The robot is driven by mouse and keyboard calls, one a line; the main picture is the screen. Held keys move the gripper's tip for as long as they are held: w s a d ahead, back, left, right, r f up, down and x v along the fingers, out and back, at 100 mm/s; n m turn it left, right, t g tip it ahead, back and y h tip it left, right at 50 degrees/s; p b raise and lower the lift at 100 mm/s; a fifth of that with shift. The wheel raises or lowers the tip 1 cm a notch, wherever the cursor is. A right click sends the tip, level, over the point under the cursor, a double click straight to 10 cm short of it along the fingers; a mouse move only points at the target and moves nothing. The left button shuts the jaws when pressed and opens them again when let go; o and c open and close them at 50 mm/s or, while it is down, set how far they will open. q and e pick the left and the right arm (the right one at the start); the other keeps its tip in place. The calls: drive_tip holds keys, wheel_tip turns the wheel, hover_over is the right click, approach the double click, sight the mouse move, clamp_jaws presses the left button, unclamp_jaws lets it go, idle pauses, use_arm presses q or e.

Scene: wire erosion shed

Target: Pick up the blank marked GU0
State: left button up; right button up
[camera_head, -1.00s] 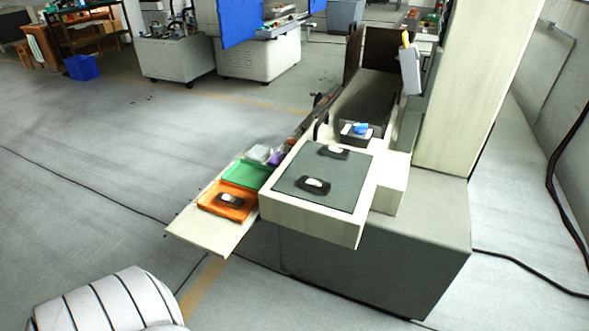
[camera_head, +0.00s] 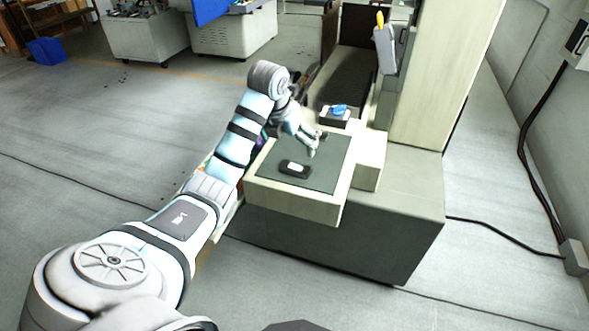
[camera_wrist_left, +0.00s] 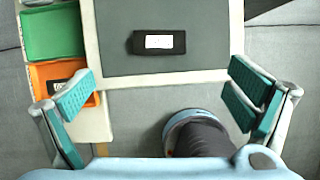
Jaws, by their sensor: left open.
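A black blank with a white label (camera_head: 295,168) lies flat on the grey mat (camera_head: 275,155); the label is too small to read. What looks like the same blank shows in the left wrist view (camera_wrist_left: 160,42), near the mat's front edge. That gripper is open and empty above the mat. In the wrist view its teal-padded fingers (camera_wrist_left: 162,72) are wide apart, with the blank ahead of and between them, untouched. My right gripper is out of view.
Left of the mat, the wrist view shows a green tray (camera_wrist_left: 52,35) and an orange tray (camera_wrist_left: 40,74) holding a dark piece, partly behind a finger. A dark box with a blue object (camera_head: 338,110) stands behind the mat. A tall cream machine column (camera_head: 440,80) rises at right.

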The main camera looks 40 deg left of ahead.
sight(295, 168)
use_arm(q)
drive_tip(key=x, duration=1.2)
drive_tip(key=shift+s+f, duration=0.25)
drive_tip(key=shift+s, duration=0.1)
drive_tip(key=c, duration=1.7)
drive_tip(key=shift+r, duration=0.1)
drive_tip(key=shift+c, duration=0.2)
